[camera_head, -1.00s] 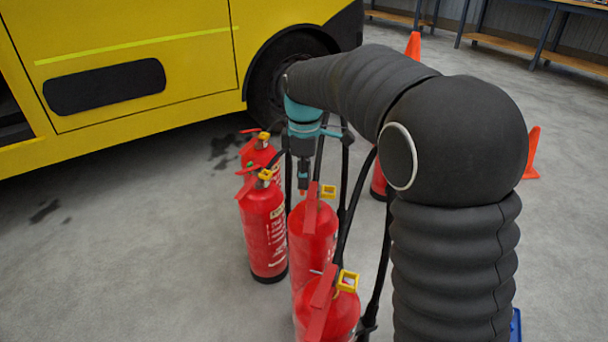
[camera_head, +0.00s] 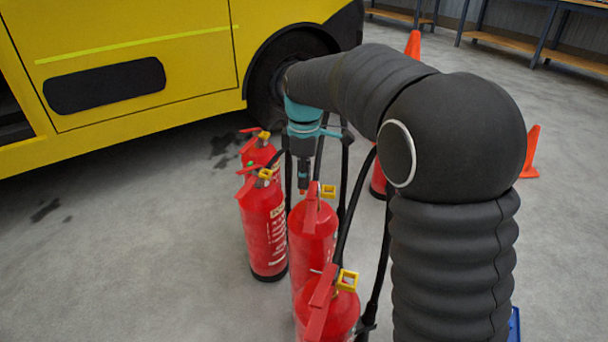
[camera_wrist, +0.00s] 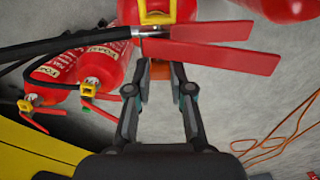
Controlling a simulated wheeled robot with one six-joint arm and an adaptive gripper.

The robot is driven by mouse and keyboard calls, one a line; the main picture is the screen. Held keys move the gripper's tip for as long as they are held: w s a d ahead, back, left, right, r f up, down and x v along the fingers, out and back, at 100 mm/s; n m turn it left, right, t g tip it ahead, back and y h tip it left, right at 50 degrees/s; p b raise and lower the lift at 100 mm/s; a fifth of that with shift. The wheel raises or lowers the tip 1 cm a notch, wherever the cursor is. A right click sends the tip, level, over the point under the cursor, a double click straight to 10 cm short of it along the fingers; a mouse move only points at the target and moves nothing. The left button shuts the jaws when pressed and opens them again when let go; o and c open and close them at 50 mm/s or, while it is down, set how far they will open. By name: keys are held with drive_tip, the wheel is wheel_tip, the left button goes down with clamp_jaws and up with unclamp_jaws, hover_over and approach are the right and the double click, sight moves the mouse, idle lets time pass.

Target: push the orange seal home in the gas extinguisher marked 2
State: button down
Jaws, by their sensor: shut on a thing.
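My gripper (camera_head: 303,183) points down at the head of the middle red extinguisher (camera_head: 312,240), just behind its red lever in the head view. The gripper is shut on the small orange seal (camera_wrist: 160,69), which shows between the fingertips in the wrist view. Only a small orange tip shows below the fingers in the head view. In the wrist view, this extinguisher's red levers (camera_wrist: 210,54) and yellow part (camera_wrist: 157,12) lie just beyond the fingertips. The levers partly hide the seal's surroundings, so I cannot tell how deep it sits. No number 2 is readable.
Another red extinguisher (camera_head: 328,315) stands in front, and two more (camera_head: 264,230) stand close at left. Black hoses hang around them. A yellow vehicle (camera_head: 130,60) is behind at left. Orange cones (camera_head: 531,155) stand at right.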

idle(0.3)
drive_tip(key=c, duration=1)
unclamp_jaws()
drive_tip(key=shift+o, duration=0.2)
drive_tip(key=shift+r, duration=0.1)
wheel_tip(320, 180, up, 11)
drive_tip(key=s+d+r+m+t, duration=0.1)
drive_tip(key=s+d+r+m, duration=0.1)
drive_tip(key=s+d+m, duration=0.3)
drive_tip(key=s+d+f+m+t, duration=0.1)
drive_tip(key=s+d+f+m, duration=0.2)
drive_tip(key=s, duration=0.4)
drive_tip(key=s+d+f+m+t, duration=0.2)
drive_tip(key=s+d+f+m, duration=0.1)
drive_tip(key=s, duration=0.5)
drive_tip(key=s+d+f+m+t, duration=0.1)
drive_tip(key=s+d+f+m, duration=0.3)
drive_tip(key=s, duration=0.4)
drive_tip(key=shift+d+m+t, duration=0.3)
drive_tip(key=shift+d+m, duration=0.3)
drive_tip(key=shift+m, duration=0.3)
